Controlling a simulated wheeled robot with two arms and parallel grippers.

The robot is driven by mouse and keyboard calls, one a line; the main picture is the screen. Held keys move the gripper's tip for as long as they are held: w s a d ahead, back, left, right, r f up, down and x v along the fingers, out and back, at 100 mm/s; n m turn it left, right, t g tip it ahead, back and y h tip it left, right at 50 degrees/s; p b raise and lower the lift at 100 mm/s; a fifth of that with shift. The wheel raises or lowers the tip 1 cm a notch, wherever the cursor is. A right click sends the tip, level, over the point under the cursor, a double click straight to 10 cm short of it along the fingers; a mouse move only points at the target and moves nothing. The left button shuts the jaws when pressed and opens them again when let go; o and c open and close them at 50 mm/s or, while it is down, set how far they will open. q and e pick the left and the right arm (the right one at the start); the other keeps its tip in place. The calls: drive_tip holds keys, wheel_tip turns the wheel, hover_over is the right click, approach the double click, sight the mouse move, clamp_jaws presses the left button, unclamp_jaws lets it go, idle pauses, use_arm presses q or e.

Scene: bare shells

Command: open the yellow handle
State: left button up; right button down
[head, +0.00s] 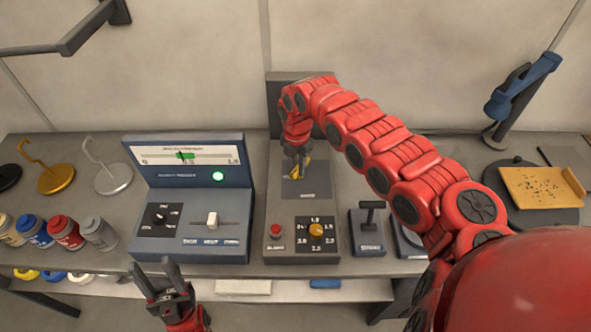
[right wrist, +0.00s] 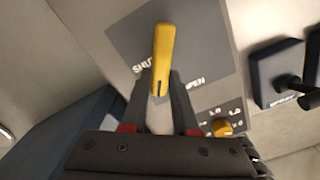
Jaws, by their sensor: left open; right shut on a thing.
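The yellow handle (right wrist: 164,55) sits on a dark grey panel plate with "SHUT" lettered to its left and "OPEN" lower right in the right wrist view. In the head view a small part of the handle (head: 303,166) shows, mostly hidden by my right gripper (head: 297,158). My right gripper (right wrist: 160,85) is shut on the handle's near end, with a finger on each side. My left gripper (head: 165,282) is open and empty at the front edge of the bench, left of centre.
Below the handle are a yellow knob (head: 316,230) and a red button (head: 276,230). A lever box (head: 367,240) stands to the right. A blue meter console (head: 188,190) with a lit green lamp stands left. Paint jars (head: 66,232) and hooks crowd the far left.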

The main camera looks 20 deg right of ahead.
drive_tip(key=n+b, duration=0.2)
drive_tip(key=n, duration=0.1)
drive_tip(key=n+b, duration=0.1)
drive_tip(key=b, duration=0.1)
drive_tip(key=shift+s+d+f, duration=0.15)
drive_tip(key=shift+d+f, duration=0.1)
drive_tip(key=shift+d, duration=0.05)
drive_tip(key=shift+d+r+n+b, duration=0.1)
drive_tip(key=shift+r+n+b, duration=0.05)
drive_tip(key=shift+n+b, duration=0.55)
drive_tip(key=shift+d+r+n+b, duration=0.1)
drive_tip(key=shift+n+b, duration=0.55)
drive_tip(key=shift+n, duration=0.05)
drive_tip(key=c, duration=0.7)
unclamp_jaws()
drive_tip(key=shift+s, duration=0.1)
drive_tip(key=shift+r, duration=0.1)
drive_tip(key=shift+r, duration=0.35)
wheel_tip(320, 180, up, 17)
drive_tip(key=p, duration=0.3)
drive_tip(key=shift+f, duration=0.15)
